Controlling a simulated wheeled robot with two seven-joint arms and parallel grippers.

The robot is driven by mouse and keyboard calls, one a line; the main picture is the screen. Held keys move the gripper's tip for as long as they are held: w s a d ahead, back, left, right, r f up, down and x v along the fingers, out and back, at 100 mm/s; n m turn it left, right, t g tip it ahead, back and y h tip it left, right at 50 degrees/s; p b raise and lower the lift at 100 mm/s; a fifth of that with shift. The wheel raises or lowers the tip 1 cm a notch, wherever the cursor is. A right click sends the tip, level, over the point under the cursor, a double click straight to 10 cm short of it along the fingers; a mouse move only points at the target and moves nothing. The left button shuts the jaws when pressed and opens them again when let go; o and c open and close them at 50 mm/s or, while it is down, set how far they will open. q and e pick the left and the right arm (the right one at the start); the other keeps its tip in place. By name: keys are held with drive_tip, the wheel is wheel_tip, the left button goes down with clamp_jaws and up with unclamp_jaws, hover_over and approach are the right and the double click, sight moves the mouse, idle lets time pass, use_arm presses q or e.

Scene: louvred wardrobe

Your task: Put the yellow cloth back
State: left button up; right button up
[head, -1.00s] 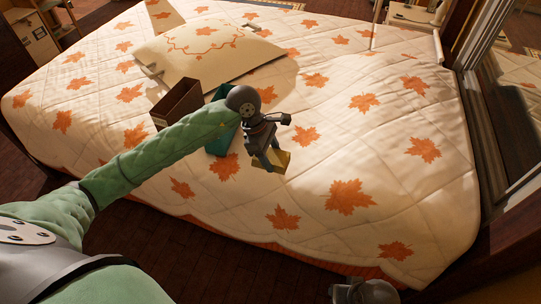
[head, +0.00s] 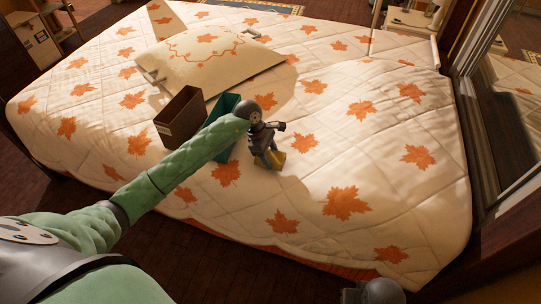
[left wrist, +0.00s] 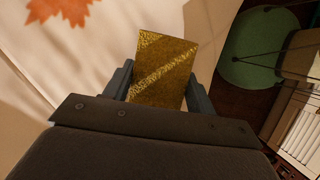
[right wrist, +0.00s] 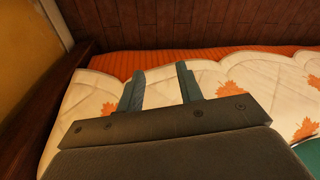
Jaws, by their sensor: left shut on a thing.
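The yellow cloth (left wrist: 160,75) shows in the left wrist view as a flat folded rectangle with lighter patterned bands, between the two fingers of my left gripper (left wrist: 158,85). In the head view the left gripper (head: 270,158) is shut on the cloth (head: 277,158) above the bed, right of a teal box (head: 226,105) and a brown box (head: 182,116). The arm partly hides the teal box, and the inside of both boxes is hard to see. My right gripper (right wrist: 160,88) is open and empty near the scalloped edge of the bed cover.
The bed (head: 340,150) has a white quilt with orange maple leaves and is clear to the right. A cream pillow (head: 212,57) lies behind the boxes. A window or mirror frame (head: 470,120) stands along the right side. A shelf (head: 40,45) is at the far left.

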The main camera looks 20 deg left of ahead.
use_arm(q)
drive_tip(key=shift+f, duration=0.55)
drive_tip(key=o, duration=0.9)
use_arm(e)
drive_tip(key=shift+w+a+f, duration=0.1)
drive_tip(key=shift+w+f, duration=0.15)
drive_tip(key=shift+f, duration=0.6)
